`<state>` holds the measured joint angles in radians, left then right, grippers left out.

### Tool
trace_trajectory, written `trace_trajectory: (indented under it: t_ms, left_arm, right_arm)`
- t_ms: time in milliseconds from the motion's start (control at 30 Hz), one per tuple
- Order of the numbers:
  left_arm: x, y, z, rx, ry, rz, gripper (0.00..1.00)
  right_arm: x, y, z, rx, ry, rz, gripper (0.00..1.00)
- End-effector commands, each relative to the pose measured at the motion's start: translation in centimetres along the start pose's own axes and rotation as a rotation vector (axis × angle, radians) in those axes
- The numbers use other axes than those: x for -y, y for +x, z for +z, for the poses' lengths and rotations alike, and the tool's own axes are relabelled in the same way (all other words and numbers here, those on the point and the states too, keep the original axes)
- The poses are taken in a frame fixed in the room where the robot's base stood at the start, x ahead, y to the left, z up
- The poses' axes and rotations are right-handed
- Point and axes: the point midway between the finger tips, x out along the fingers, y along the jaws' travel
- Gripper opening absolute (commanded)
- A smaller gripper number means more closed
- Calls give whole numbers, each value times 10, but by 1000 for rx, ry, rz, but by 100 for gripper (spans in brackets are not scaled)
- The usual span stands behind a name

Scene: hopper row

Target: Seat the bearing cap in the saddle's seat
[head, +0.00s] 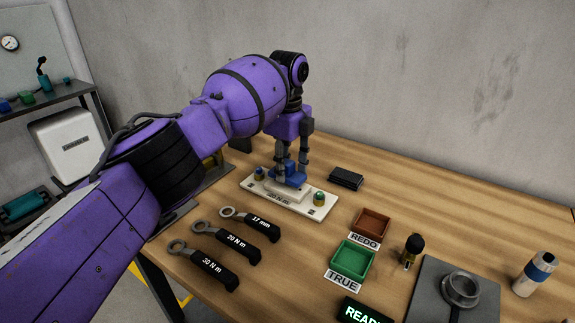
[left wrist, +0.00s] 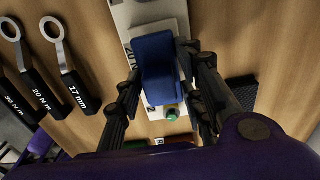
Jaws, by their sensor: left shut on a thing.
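The bearing cap (head: 294,180) is blue. My left gripper (head: 291,169) points down and is shut on it, over the pale saddle (head: 283,192) on its white base plate (head: 318,211). In the left wrist view the blue cap (left wrist: 158,68) fills the space between the two dark fingers (left wrist: 160,90) and covers most of the saddle below. The seat is hidden under the cap, so I cannot tell whether the cap touches it. A bolt with a green top (head: 319,198) stands at the plate's right end, and another (head: 258,173) at its left end. My right gripper is not in view.
Three labelled wrenches (head: 237,240) lie left of the plate. A red REDO tray (head: 371,223) and a green TRUE tray (head: 353,260) stand to the right. A black block (head: 346,179) lies behind the plate. The wooden table (head: 430,205) is clear at the back right.

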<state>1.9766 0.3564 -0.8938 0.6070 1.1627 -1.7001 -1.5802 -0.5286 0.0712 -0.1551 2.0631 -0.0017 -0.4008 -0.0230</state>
Motion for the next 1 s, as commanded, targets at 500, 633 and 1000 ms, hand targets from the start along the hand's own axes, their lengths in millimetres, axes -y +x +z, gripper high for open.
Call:
trace_trajectory:
  t_ms: [500,633,1000]
  left_arm:
    - [0,-1,-1,-1,1,-1,3]
    - [0,-2,-1,0,0,-2,3]
    - [1,6,-1,-2,1,-1,3]
  right_arm:
    - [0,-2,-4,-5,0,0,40]
    - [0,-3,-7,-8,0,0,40]
    - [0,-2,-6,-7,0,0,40]
